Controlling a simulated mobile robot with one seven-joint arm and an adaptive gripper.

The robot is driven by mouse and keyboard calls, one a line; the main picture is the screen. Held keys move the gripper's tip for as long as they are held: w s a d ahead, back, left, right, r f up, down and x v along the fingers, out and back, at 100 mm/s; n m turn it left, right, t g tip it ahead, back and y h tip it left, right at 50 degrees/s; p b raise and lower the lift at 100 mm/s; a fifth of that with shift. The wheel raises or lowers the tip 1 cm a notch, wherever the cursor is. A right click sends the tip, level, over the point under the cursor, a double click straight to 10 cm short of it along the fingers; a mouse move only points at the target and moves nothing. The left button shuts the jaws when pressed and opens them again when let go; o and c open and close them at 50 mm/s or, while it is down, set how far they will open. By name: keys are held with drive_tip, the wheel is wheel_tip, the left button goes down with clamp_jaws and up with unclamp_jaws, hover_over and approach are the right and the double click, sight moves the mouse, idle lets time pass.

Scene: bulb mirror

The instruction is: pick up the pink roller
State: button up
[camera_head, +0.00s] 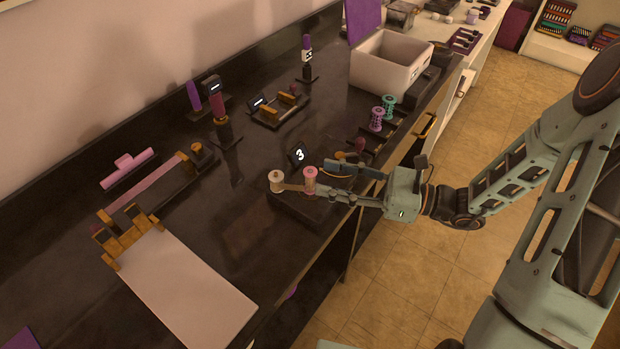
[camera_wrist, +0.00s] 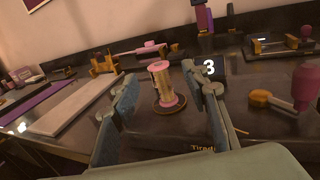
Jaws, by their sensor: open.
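A pink spool-shaped roller (camera_head: 310,178) stands upright on a dark block close to the counter's near edge.
A black card marked 3 (camera_head: 299,155) stands behind the rollers. A magenta roller (camera_head: 376,119) and a teal roller (camera_head: 388,106) stand farther back, near a white bin (camera_head: 388,65). A white board (camera_head: 185,290) lies at front left. Bare dark counter (camera_head: 235,215) lies left of the block.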

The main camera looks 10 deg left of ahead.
sight(309, 171)
drive_tip(key=a, duration=0.5)
drive_tip(key=shift+w+a+f, duration=0.1)
drive_tip(key=shift+w+a, duration=0.05)
drive_tip(key=c, duration=1.1)
